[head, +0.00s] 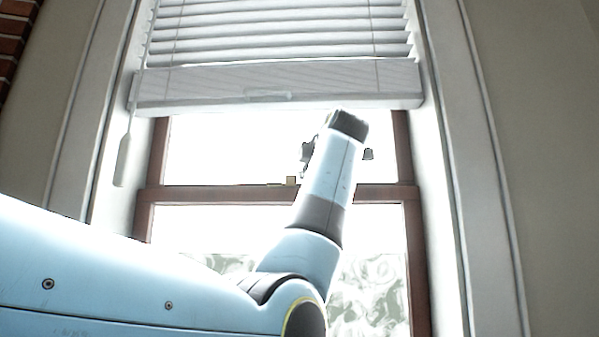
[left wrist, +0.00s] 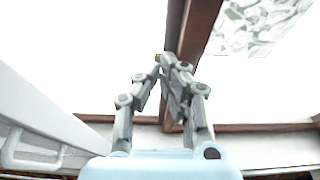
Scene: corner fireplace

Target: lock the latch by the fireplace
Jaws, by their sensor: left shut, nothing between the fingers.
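The latch (head: 291,181) is a small tan piece on the middle rail of the window, just left of my left forearm in the head view. In the left wrist view a small brown-gold bit of the latch (left wrist: 158,57) shows at the fingertips of my left gripper (left wrist: 166,64). The gripper is shut and empty, its tips close to the latch; I cannot tell whether they touch it. In the head view my wrist hides most of the gripper, and only dark edges show on both sides. My right gripper is in neither view.
The brown window frame (head: 408,245) surrounds bright panes. A white blind (head: 280,85) hangs above, its lower bar near my wrist, with a pull cord (head: 123,155) at left. White trim (head: 485,200) borders the right. Brick (head: 12,40) shows at upper left.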

